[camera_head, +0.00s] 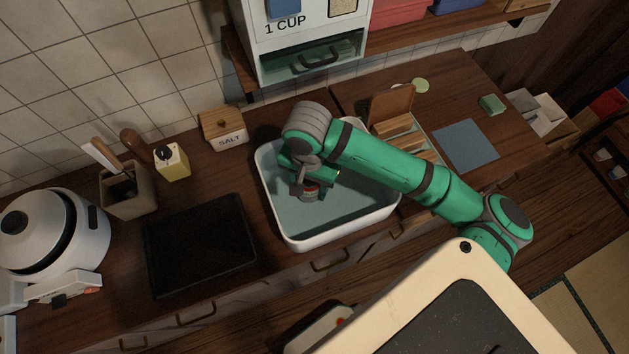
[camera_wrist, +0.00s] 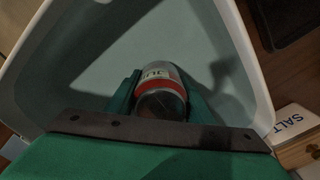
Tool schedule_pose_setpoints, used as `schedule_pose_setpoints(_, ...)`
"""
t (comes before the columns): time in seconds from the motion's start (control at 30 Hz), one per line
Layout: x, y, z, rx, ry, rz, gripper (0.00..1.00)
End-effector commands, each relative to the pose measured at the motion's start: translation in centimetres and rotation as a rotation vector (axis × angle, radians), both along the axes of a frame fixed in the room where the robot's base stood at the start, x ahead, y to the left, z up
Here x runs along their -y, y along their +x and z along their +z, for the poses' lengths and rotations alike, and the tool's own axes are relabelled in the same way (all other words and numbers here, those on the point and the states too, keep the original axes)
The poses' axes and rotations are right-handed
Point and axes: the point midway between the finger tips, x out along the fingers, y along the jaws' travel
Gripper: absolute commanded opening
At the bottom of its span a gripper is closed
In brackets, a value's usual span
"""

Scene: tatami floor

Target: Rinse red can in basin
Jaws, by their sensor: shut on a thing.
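The red can (camera_wrist: 160,84) is between the fingers of my gripper (camera_wrist: 162,95) in the wrist view. It shows a red band, a pale label part and a grey metal end. My gripper is shut on it. In the head view the can (camera_head: 310,192) shows small beneath my gripper (camera_head: 308,185), inside the outline of the white basin (camera_head: 335,240). The basin has a grey-blue inside, which may be water. I cannot tell whether the can touches the bottom or the water. My arm hides part of the basin's far right side.
A black board (camera_head: 200,245) lies left of the basin. A salt box (camera_head: 223,128) stands behind it to the left. A dish rack (camera_head: 405,130) stands close on the right, with a blue mat (camera_head: 466,146) beyond. A dispenser cabinet (camera_head: 310,60) overhangs the back.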

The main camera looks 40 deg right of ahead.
Motion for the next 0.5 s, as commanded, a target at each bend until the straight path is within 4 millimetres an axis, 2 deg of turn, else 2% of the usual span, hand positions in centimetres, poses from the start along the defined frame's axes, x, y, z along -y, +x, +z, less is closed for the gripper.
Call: schedule_pose_setpoints(0.5, 3.7, -0.9, 0.0, 0.0, 0.0, -0.003, 0.26)
